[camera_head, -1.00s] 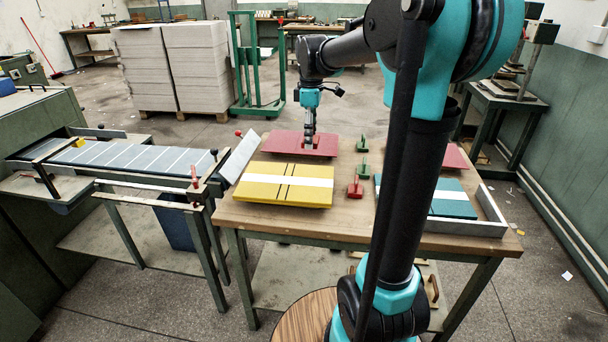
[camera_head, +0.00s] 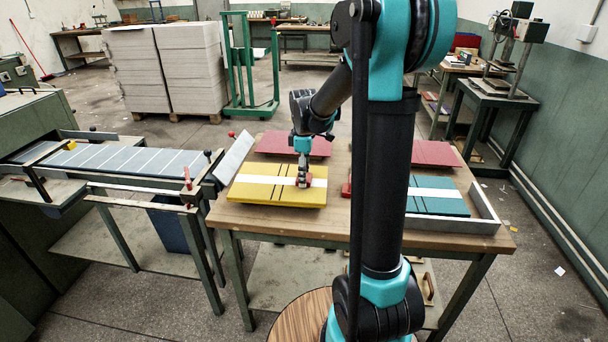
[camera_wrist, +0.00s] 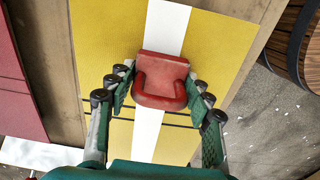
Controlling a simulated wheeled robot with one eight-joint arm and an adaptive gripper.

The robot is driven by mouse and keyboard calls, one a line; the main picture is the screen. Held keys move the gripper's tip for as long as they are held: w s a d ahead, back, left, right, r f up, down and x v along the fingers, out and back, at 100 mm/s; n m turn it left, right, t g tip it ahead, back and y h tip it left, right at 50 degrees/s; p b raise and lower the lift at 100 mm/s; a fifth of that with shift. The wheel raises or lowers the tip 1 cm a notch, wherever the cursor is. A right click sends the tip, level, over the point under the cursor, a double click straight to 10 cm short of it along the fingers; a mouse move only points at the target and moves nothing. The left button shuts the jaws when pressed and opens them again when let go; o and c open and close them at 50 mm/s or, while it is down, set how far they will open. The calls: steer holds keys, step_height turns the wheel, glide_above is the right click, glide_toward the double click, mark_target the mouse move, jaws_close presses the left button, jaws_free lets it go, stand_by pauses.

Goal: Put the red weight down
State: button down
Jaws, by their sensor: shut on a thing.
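The red weight (camera_wrist: 163,65) is between the two fingers of my gripper (camera_wrist: 160,92), over the yellow board's white band in the wrist view. In the head view my gripper (camera_head: 303,182) is low over the right half of the yellow board (camera_head: 254,170), with the red weight (camera_head: 304,181) at its tip. The gripper is shut on the weight. I cannot tell whether the weight's underside touches the board. The yellow board also fills the middle of the wrist view (camera_wrist: 103,40).
A dark red board (camera_head: 285,140) lies behind the yellow one on the wooden table (camera_head: 300,217). A teal board (camera_head: 440,206) lies at the right beside a metal angle rail (camera_head: 456,225). Another red weight (camera_head: 346,190) stands right of the yellow board, partly hidden by my arm.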

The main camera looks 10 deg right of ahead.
steer(key=shift+f, duration=0.15)
steer(key=c, duration=0.6)
jaws_free()
steer(key=shift+c, duration=0.2)
step_height(320, 180, up, 12)
steer(key=shift+r, duration=0.15)
